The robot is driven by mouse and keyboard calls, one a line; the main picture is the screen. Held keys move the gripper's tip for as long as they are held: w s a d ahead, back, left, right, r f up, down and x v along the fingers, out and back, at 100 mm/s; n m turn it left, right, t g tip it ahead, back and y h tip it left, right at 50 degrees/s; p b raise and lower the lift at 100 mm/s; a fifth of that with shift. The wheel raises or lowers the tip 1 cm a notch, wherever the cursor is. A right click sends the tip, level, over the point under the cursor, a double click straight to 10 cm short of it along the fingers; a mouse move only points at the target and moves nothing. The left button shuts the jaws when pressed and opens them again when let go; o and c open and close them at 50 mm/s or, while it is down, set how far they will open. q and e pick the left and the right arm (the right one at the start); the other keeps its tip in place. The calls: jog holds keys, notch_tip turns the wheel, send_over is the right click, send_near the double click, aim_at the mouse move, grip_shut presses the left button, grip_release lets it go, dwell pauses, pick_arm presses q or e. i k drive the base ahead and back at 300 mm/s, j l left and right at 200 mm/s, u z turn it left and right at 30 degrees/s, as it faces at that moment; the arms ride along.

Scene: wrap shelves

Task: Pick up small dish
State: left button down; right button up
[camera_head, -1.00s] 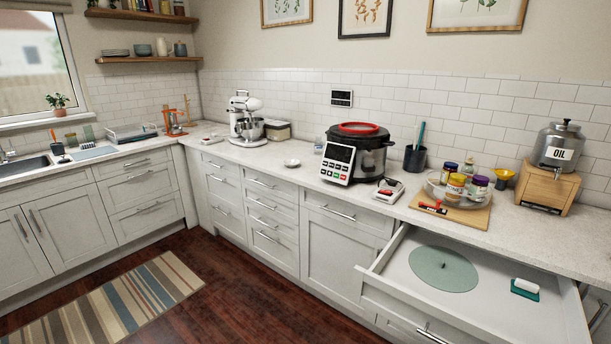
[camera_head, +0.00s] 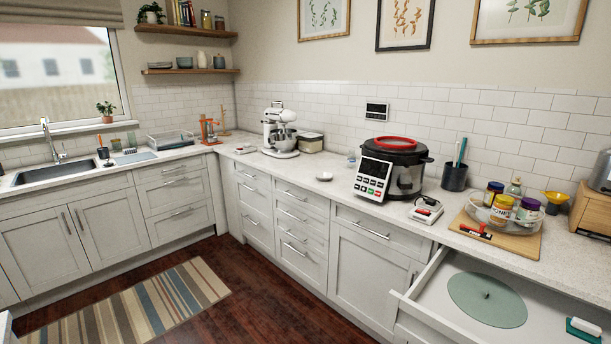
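A small white dish (camera_head: 324,176) sits on the countertop, between the white stand mixer and the multicooker. It looks shallow and round, and nothing touches it. Neither of my grippers shows clearly in the head view.
The stand mixer (camera_head: 280,133) stands left of the dish and the black multicooker (camera_head: 408,165) with a red lid ring stands right. An open drawer (camera_head: 447,272) juts out at the lower right, holding a green round mat (camera_head: 487,300). A striped rug (camera_head: 140,310) lies on the floor.

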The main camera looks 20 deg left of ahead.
aim_at(322, 176)
jog(key=i+j+u, duration=0.75)
jog(key=i+u, duration=0.15)
jog(key=i+j+u, duration=0.1)
jog(key=i+u, duration=0.35)
